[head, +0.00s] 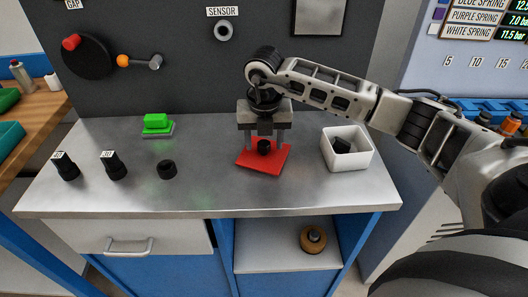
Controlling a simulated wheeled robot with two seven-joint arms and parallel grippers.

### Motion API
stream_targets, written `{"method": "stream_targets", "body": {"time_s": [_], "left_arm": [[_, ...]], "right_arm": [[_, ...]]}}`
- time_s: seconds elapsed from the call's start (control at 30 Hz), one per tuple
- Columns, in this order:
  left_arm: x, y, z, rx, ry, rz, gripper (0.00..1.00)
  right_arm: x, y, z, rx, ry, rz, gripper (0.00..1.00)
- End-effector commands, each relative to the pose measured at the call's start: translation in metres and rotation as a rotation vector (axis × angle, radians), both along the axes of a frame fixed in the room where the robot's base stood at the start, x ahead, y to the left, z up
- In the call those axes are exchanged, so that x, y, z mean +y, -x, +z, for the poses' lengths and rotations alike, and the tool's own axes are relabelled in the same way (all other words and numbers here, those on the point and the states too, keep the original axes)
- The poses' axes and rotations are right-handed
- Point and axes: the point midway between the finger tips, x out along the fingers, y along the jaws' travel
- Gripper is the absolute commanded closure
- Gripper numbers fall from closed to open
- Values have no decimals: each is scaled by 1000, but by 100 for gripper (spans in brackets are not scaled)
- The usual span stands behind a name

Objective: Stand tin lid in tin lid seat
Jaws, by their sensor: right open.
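My right gripper (264,142) points down over the red plate (246,160) on the metal bench, its two fingers apart. A small dark round piece (264,147) shows between the fingers, over the red plate; I cannot tell whether the fingers touch it. No piece is clearly marked as the tin lid or its seat. My left gripper is out of view.
A green block (157,121) sits on a grey base behind. A brassy round part (313,240) lies on the shelf below. The bench front between the black cylinder and red plate is clear.

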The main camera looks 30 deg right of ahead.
Motion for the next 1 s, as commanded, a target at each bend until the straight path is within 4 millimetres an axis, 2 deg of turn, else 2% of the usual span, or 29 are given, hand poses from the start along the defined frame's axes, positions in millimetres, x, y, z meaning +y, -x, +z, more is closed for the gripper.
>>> {"method": "stream_targets", "body": {"time_s": [0.23, 0.27, 0.43, 0.77, 1.0], "left_arm": [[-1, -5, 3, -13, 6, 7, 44], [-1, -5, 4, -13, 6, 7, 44], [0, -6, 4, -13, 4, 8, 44], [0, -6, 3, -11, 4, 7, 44], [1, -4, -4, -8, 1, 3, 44]], "right_arm": [[0, 0, -3, 0, 0, 0, 46], [0, 0, -3, 0, 0, 0, 49], [0, 0, -3, -1, -1, 0, 96], [0, -1, -1, -2, -1, 0, 97], [0, -2, 19, -7, -2, 1, 97]]}}
